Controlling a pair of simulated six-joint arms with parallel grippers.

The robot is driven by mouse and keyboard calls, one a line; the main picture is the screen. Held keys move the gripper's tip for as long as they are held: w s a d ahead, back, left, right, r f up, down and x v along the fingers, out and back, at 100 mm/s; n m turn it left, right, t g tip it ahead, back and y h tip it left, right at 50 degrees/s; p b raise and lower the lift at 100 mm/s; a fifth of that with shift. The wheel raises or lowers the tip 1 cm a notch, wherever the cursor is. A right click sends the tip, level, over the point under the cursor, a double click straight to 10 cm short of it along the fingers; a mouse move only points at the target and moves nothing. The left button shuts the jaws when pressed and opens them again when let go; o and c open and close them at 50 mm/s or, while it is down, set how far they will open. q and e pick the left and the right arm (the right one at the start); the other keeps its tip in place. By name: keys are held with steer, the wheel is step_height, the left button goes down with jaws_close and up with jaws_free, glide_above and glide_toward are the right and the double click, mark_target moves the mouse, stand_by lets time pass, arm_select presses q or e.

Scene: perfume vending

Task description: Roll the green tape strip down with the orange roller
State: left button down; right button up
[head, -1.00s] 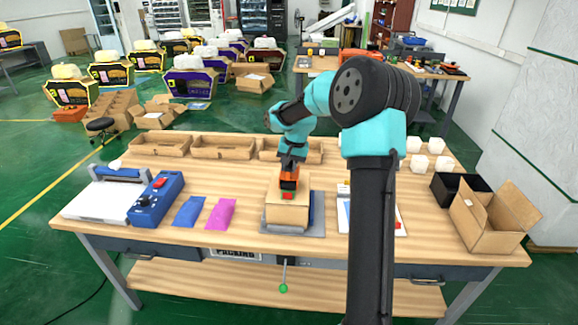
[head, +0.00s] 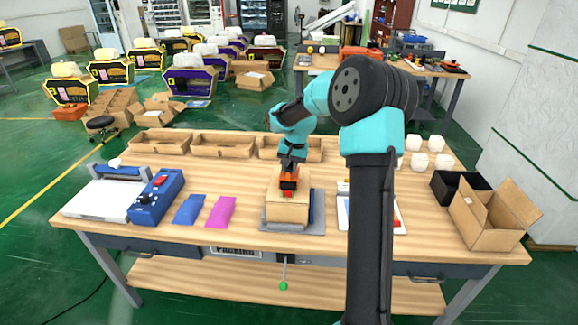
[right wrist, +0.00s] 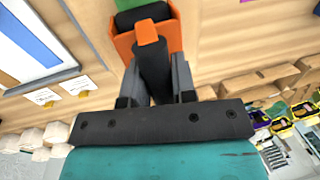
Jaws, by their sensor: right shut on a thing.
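My right gripper (head: 291,163) is shut on the orange roller (head: 289,183) and holds it at the top of a small cardboard box (head: 287,212). In the right wrist view the roller's orange frame (right wrist: 122,43) extends out beyond my gripper (right wrist: 155,95). A green patch, likely the green tape strip (right wrist: 128,4), shows past the roller's dark drum there. In the head view the strip cannot be made out, and the roller covers that part of the box. Whether the drum presses on the tape cannot be told. My left gripper is out of view.
The box stands on a grey fixture (head: 320,205) near the table's front edge. Blue (head: 189,210) and pink (head: 221,211) pouches and a blue control box (head: 156,197) lie left. An open carton (head: 490,222) and a black bin (head: 455,187) stand right. Trays (head: 222,147) line the back.

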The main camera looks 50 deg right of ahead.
steer(key=shift+w+d, duration=0.1)
steer(key=shift+w+d+f, duration=0.1)
steer(key=shift+w+d, duration=0.15)
steer(key=shift+d, duration=0.05)
steer(key=shift+w+d, duration=0.1)
steer(key=shift+d, duration=0.1)
stand_by(0.6)
steer(key=shift+w+d, duration=0.2)
steer(key=shift+d, duration=0.05)
steer(key=shift+w+d, duration=0.15)
stand_by(0.3)
